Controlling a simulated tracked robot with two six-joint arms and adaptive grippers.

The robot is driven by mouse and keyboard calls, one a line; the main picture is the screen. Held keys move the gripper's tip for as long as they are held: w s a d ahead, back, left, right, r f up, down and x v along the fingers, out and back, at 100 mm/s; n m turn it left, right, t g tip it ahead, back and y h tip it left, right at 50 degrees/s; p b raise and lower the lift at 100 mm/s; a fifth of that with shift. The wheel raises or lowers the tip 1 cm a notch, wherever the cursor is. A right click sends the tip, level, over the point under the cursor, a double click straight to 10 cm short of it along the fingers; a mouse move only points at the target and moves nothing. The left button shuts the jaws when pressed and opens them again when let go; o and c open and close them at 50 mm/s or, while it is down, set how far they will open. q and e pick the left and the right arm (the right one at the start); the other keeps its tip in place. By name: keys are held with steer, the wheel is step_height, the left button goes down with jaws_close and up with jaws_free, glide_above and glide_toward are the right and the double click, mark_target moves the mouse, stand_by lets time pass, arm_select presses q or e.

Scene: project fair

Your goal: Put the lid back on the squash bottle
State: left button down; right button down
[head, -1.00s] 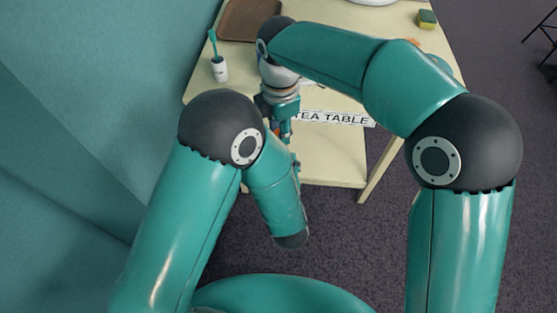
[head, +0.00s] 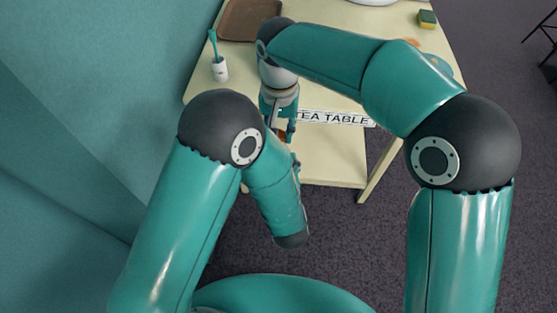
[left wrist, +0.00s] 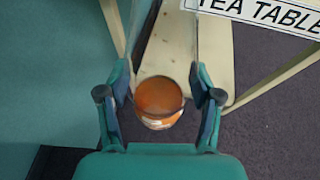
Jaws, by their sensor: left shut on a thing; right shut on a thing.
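The squash bottle (left wrist: 158,97), orange with a pale band low on its side, stands between the fingers of my left gripper (left wrist: 160,82) in the left wrist view. That gripper is shut on it. My right gripper points down, close above the bottle at the table's front edge, shut on the lid. The lid itself is hidden by the fingers, so I cannot tell whether it touches the bottle.
The cream tea table (head: 335,90) has a "TEA TABLE" sign (head: 336,118) on its front edge and a lower shelf (head: 335,165).

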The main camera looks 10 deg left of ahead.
steer(key=m, duration=0.3)
steer(key=shift+w+m, duration=0.1)
steer(key=shift+m, duration=0.2)
steer(key=c, duration=0.8)
jaws_free()
steer(key=shift+c, duration=0.2)
steer(key=shift+r, duration=2.3)
steer(key=shift+c, duration=0.4)
